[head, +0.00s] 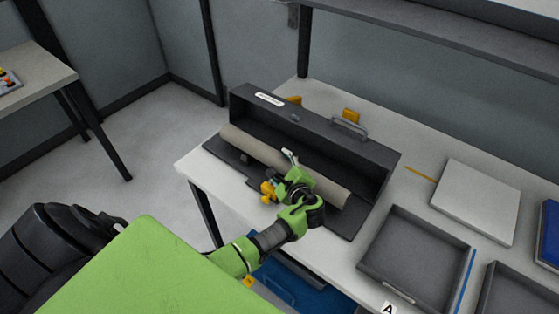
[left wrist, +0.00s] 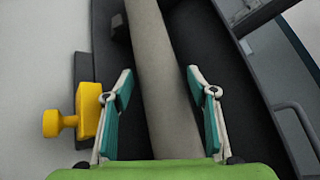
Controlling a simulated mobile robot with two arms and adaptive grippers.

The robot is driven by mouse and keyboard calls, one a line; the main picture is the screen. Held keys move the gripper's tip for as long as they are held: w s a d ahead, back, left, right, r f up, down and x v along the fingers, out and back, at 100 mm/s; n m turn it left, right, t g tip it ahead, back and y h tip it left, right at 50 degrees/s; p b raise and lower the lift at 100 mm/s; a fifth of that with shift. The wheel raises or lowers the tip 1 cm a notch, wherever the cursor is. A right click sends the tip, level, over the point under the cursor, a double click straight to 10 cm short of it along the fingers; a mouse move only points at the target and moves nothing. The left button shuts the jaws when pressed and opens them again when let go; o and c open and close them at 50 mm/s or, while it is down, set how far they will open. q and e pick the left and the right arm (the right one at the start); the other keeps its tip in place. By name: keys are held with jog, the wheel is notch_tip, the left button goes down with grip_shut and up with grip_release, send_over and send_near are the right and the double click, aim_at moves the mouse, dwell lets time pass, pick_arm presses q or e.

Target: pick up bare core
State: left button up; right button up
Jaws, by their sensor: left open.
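The bare core (head: 247,143) is a long, plain grey-beige tube lying in a dark, open-fronted box (head: 365,155) on the table. My left gripper (head: 288,166) is over the middle of the tube, and hides part of it in the head view. In the left wrist view, the core (left wrist: 155,70) runs lengthwise between the two spread fingers of my left gripper (left wrist: 160,95). The fingers are open, with a gap to the tube on each side. My right gripper is in neither view.
A yellow knob (left wrist: 88,118) sits on the box's front edge beside my left finger. Grey trays (head: 415,250) and a pale flat panel (head: 475,200) lie to the right on the white table (head: 195,160). A metal handle (head: 350,127) is on the box's back.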

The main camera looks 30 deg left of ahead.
pick_arm(q)
jog(key=c, duration=1)
jog(key=shift+c, duration=0.2)
